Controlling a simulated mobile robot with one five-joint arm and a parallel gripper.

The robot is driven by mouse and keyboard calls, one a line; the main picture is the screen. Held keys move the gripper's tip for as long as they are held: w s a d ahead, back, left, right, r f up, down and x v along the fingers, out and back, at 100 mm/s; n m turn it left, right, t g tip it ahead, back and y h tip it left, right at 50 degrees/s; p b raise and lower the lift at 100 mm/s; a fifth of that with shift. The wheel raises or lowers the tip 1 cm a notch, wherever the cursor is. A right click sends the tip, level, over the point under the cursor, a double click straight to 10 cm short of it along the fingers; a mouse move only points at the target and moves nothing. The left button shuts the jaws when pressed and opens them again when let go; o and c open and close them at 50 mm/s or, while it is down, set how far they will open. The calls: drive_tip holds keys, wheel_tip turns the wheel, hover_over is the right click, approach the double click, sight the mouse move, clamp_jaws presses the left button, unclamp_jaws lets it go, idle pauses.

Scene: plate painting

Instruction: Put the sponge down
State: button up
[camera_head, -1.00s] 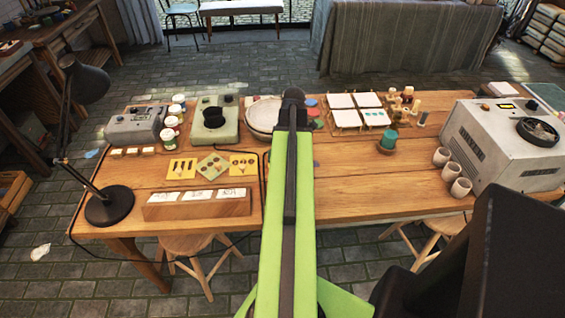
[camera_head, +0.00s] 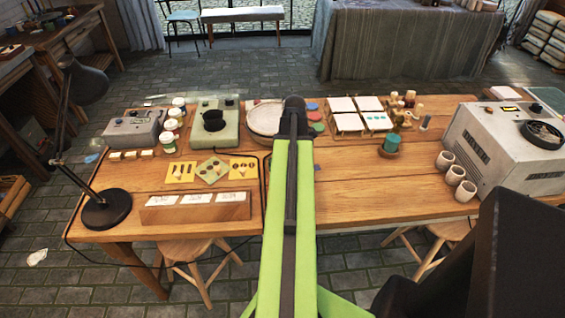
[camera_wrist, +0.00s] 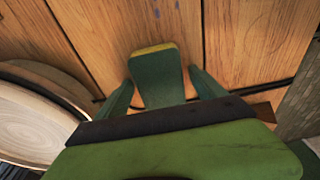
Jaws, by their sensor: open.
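The sponge (camera_wrist: 155,60), green with a yellow edge, is in the wrist view over the wooden table (camera_wrist: 95,25). My gripper (camera_wrist: 159,76) is open, with one dark green finger on each side of the sponge. Narrow gaps show between the fingertips and the sponge. The sponge appears to be at the tabletop, but its underside is hidden. In the head view my green arm hides both the gripper and the sponge.
A round pale plate or bowl (camera_wrist: 35,115) is left of my gripper in the wrist view. A dark cable (camera_wrist: 265,88) runs nearby. In the head view, a turquoise-topped pot (camera_head: 390,144), several cups (camera_head: 455,174) and a kiln (camera_head: 505,147) stand to the right. The right front tabletop is clear.

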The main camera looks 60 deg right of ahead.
wheel_tip(320, 180, up, 12)
drive_tip(key=s+d+p, duration=0.1)
drive_tip(key=p, duration=1.1)
drive_tip(key=shift+s, duration=0.25)
drive_tip(key=w+a+m+g, duration=0.1)
drive_tip(key=w+a+m, duration=0.1)
drive_tip(key=w+a, duration=0.9)
drive_tip(key=w+a+m, duration=0.1)
drive_tip(key=w+a, duration=0.7)
drive_tip(key=a, duration=0.5)
drive_tip(key=w+a+m, duration=0.2)
drive_tip(key=a, duration=1.1)
drive_tip(key=w+a+m+h, duration=0.1)
drive_tip(key=w+a+m, duration=0.1)
drive_tip(key=a, duration=1.2)
drive_tip(key=shift+w, duration=0.25)
drive_tip(key=shift+f, duration=0.1)
